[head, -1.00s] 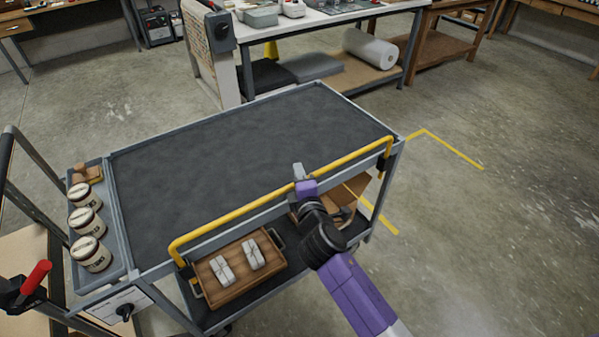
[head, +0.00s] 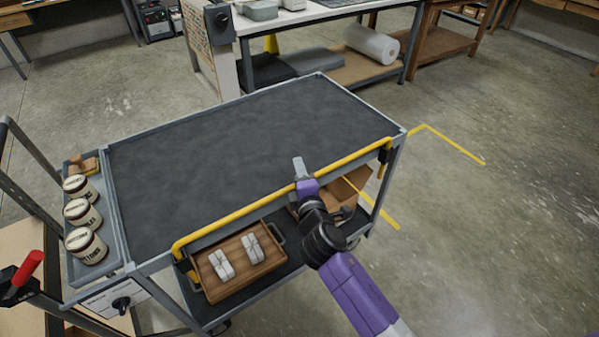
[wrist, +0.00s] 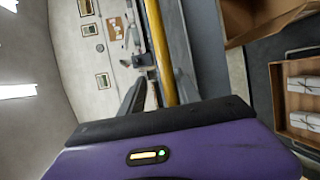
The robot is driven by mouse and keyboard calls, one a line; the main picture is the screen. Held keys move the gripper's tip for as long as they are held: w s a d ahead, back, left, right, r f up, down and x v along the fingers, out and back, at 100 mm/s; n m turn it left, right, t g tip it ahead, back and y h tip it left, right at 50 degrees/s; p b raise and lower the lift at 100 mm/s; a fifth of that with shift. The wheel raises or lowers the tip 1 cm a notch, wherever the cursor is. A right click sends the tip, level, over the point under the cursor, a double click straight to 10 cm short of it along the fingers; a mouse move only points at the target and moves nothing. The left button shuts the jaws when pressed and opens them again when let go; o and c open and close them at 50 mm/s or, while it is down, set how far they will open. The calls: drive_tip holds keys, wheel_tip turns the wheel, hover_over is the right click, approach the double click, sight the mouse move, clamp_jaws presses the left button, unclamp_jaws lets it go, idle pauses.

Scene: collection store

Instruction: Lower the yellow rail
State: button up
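The yellow rail (head: 245,213) runs along the near long side of the grey cart (head: 121,205). Its bar lies close to the cart's top edge, with a bracket at each end. It also shows in the wrist view (wrist: 160,45), passing between two dark fingers. My gripper (head: 300,175) is at the rail, right of its middle, with a grey finger showing above the bar.
The cart's dark top is bare. Several labelled jars (head: 87,246) stand in its left side tray. A wooden tray (head: 215,288) with two white bundles and an open box (head: 352,187) are on the lower shelf. A workbench (head: 330,14) stands behind. Floor at right is clear.

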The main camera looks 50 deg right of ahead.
drive_tip(key=v, duration=0.7)
drive_tip(key=shift+s+a+b, duration=0.15)
drive_tip(key=shift+a+b, duration=0.05)
drive_tip(key=shift+b, duration=0.25)
drive_tip(key=s+a+r+m+t+y, duration=0.2)
drive_tip(key=s+a+m+y, duration=0.15)
drive_tip(key=a, duration=0.25)
drive_tip(key=s+a+r+m+t+y, duration=0.1)
drive_tip(key=s+a+m+t+y, duration=0.2)
drive_tip(key=a, duration=0.4)
drive_tip(key=s+a+r+m+g+y, duration=0.1)
drive_tip(key=s+a+m, duration=0.1)
drive_tip(key=s, duration=0.8)
drive_tip(key=s+a+m+g+y, duration=0.1)
drive_tip(key=s+a, duration=0.3)
drive_tip(key=s, duration=0.7)
drive_tip(key=shift+r+m+g+y, duration=0.3)
drive_tip(key=shift+r+m+y, duration=0.1)
drive_tip(key=shift+m+y, duration=0.35)
